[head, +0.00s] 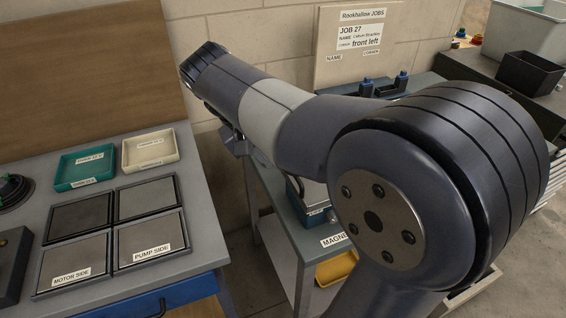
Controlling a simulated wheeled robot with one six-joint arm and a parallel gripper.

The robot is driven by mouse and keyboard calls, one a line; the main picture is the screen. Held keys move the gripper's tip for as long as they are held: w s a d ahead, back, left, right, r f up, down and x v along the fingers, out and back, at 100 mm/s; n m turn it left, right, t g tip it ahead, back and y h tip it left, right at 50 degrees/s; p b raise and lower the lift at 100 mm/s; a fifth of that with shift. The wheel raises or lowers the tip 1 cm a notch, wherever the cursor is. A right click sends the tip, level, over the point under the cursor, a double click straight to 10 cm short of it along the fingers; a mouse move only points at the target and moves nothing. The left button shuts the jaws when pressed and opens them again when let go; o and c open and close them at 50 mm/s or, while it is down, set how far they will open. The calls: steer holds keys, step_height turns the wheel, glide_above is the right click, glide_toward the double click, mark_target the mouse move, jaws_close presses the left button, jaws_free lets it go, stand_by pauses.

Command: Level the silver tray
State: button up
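I cannot pick out a silver tray with certainty. A pale grey flat-topped piece (314,194) on the teal-topped cart (297,218) is partly hidden behind my arm, and I cannot tell whether it is the tray. On the left bench lie several grey square plates in dark frames; the front ones are labelled MOTOR SIDE (72,262) and PUMP SIDE (150,238). My arm crosses the middle and right of the head view. My gripper does not show.
A green tray (70,174) and a cream tray (166,156) sit at the back of the left bench (205,262). A yellow bin (335,268) is low on the cart. A job board (335,72) reads JOB 27, front left. A black bin (528,72) stands far right.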

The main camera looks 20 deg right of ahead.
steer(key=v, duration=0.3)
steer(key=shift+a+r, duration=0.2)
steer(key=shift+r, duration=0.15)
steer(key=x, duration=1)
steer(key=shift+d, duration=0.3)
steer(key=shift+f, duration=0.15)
